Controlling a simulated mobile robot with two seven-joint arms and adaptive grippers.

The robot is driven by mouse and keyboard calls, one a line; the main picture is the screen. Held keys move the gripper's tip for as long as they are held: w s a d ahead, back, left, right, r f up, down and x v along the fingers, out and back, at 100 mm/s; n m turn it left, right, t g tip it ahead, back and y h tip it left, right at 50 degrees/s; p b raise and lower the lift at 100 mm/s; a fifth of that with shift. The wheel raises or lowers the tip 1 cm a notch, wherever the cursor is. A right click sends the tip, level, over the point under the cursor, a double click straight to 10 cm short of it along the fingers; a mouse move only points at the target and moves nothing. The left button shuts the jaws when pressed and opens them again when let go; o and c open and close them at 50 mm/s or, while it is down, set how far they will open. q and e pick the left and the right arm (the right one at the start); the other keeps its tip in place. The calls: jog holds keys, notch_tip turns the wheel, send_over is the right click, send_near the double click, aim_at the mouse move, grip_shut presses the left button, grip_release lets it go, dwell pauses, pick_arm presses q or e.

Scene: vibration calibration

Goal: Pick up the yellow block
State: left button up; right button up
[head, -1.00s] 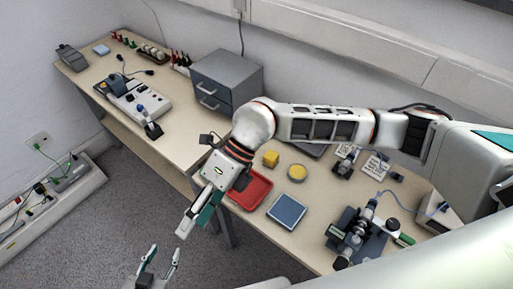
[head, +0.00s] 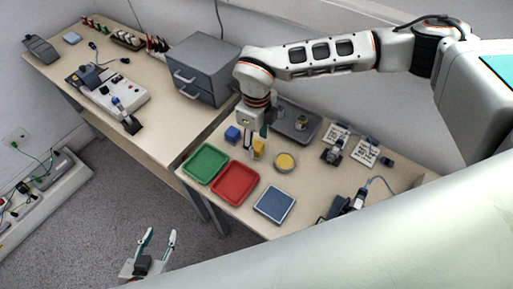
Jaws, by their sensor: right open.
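The yellow block (head: 259,149) stands on the right-hand table, just behind the red tray. My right gripper (head: 256,150) points down over it and is open, with its fingers at the block; the fingers partly hide it, and I cannot tell whether they touch it. My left gripper (head: 158,240) is low in the foreground over the grey floor, with its fingers apart and nothing between them.
A blue block (head: 232,134) is close left of the yellow block, and a round yellow-topped dish (head: 285,162) is to the right. A grey drawer unit (head: 204,70) stands behind left.

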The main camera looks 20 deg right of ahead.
aim_at(256, 145)
jog(key=shift+f, duration=1.45)
jog(key=c, duration=1.2)
notch_tip(256, 145, up, 20)
jog(key=shift+r, duration=0.1)
jog(key=o, duration=0.4)
jog(key=c, duration=0.4)
